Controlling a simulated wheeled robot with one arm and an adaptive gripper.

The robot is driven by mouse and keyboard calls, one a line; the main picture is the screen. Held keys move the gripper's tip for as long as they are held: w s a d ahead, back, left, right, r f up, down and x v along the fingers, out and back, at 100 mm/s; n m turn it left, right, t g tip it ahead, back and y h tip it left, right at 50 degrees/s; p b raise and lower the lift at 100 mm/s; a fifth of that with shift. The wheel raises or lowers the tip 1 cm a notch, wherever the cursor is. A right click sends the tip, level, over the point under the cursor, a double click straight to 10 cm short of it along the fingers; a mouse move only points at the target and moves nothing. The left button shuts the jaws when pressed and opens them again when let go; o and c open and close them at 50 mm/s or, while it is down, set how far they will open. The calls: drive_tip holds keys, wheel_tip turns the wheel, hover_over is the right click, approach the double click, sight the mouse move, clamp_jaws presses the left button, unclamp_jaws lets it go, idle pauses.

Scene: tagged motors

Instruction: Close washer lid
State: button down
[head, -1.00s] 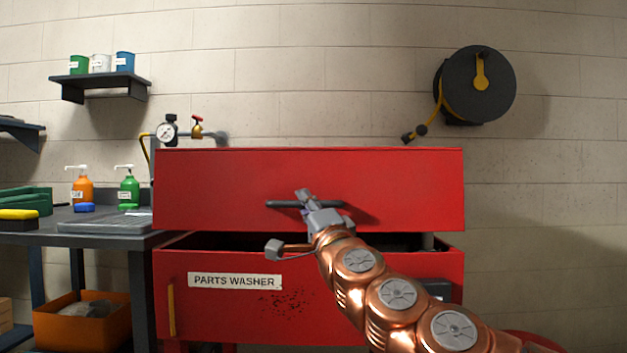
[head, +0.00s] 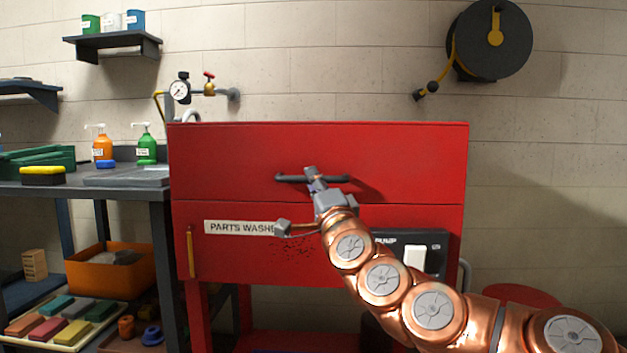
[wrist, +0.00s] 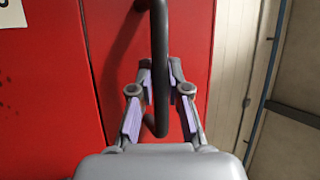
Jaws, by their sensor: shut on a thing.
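The red washer lid (head: 405,155) shows in the head view as the upper panel. Its lower edge meets the red washer body (head: 345,269), labelled "PARTS WASHER", with only a thin seam between them. A dark bar handle (head: 338,178) runs across the lid's front. My gripper (head: 312,177) is at the handle's middle. In the wrist view, the fingers of my gripper (wrist: 161,75) stand on both sides of the handle (wrist: 159,40), shut on it. My arm hides part of the washer body's front.
A dark workbench (head: 110,190) with bottles stands close on the left. A pressure gauge with a valve (head: 180,91) is behind the lid's left corner. A hose reel (head: 490,40) hangs on the wall at upper right. A control box (head: 433,255) sits on the washer's front right.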

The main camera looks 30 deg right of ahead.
drive_tip(key=shift+w+a+f, duration=0.1)
drive_tip(key=shift+w+f, duration=0.1)
drive_tip(key=shift+f, duration=0.35)
drive_tip(key=c, duration=1.5)
unclamp_jaws()
drive_tip(key=o, duration=0.4)
drive_tip(key=shift+c, duration=0.2)
drive_tip(key=shift+r, duration=0.1)
drive_tip(key=shift+r, duration=0.2)
approach(304, 124)
drive_tip(key=shift+x, duration=2.45)
